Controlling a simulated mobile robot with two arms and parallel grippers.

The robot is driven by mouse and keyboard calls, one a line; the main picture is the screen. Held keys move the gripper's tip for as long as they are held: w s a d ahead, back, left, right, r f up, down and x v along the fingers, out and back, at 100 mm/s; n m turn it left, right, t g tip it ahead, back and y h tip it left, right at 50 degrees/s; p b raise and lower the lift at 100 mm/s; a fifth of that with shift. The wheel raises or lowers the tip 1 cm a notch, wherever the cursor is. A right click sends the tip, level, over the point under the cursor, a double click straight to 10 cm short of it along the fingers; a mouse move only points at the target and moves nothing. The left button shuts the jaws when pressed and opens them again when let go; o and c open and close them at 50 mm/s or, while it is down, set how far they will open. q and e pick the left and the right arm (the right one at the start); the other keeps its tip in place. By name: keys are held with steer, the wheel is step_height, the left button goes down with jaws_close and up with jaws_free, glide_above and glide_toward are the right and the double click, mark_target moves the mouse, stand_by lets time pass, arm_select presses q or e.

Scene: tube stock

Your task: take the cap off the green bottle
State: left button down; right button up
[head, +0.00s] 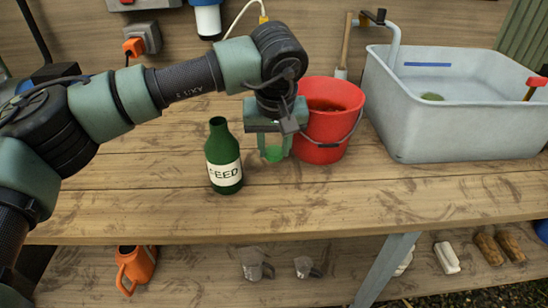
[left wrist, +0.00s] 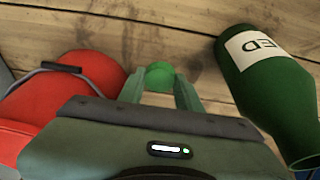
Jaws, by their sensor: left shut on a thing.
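The green bottle (head: 223,158) with a white label stands upright on the wooden bench, and its open neck shows no cap. It also shows at the right of the left wrist view (left wrist: 275,80). My left gripper (head: 274,154) is to the right of the bottle, apart from it, above the bench. It is shut on the green cap (head: 273,154), which also shows between the fingertips in the left wrist view (left wrist: 160,75). My right gripper is not in view.
A red bucket (head: 328,125) stands close to the right of my left gripper. A large grey tub (head: 450,110) is at the right of the bench. The front of the bench is clear. An orange watering can (head: 138,265) and several small items are on the shelf below.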

mark_target(274, 154)
arm_select(q)
step_height(274, 154, down, 3)
steer(key=shift+r, duration=0.1)
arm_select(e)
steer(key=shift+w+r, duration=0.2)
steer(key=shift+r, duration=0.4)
arm_select(q)
steer(key=shift+f, duration=0.25)
steer(key=c, duration=1.3)
jaws_free()
steer(key=shift+c, duration=0.2)
steer(key=o, duration=0.4)
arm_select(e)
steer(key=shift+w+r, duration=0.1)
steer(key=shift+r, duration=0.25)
